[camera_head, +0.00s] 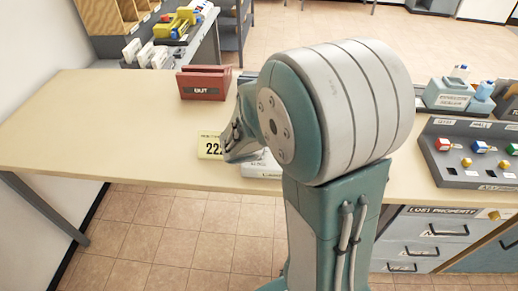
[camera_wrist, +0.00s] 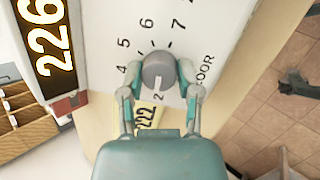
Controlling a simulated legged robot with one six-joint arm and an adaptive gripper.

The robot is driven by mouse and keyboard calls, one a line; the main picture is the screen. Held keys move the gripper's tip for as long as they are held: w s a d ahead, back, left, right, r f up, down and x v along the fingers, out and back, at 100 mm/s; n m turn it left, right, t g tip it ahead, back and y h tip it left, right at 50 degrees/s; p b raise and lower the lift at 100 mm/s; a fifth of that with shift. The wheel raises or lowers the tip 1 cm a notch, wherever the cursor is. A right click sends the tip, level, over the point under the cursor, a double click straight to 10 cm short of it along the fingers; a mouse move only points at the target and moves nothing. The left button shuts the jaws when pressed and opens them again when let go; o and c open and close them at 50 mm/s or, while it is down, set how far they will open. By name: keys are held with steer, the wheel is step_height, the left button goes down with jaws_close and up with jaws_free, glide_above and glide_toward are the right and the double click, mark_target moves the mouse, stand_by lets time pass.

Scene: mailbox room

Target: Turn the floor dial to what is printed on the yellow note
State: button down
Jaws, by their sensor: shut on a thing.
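The grey round floor dial (camera_wrist: 158,70) sits on a white panel (camera_wrist: 105,20) with printed numbers around it; 4, 5, 6, 7 and a 2 show in the wrist view. A pale mark on the knob appears to point towards the 2. My gripper (camera_wrist: 160,88) is shut on the dial, one finger at each side. The yellow note (camera_head: 209,145) lies on the table, partly hidden by my gripper in the head view, and reads 222 in the wrist view (camera_wrist: 147,118).
A red OUT tray (camera_head: 203,83) stands behind on the table (camera_head: 110,110). At right are a grey board with coloured tags (camera_head: 470,155), a blue-grey sealer (camera_head: 448,95) and lost property drawers (camera_head: 430,235). The table's left part is clear.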

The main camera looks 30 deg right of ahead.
steer(key=shift+a+f+n, duration=0.1)
steer(key=shift+n, duration=0.6)
steer(key=shift+c, duration=1.5)
jaws_free()
steer(key=shift+a, duration=0.1)
steer(key=shift+s+a+r, duration=0.15)
steer(key=shift+a+r, duration=0.05)
steer(key=shift+r, duration=0.25)
steer(key=v, duration=1.1)
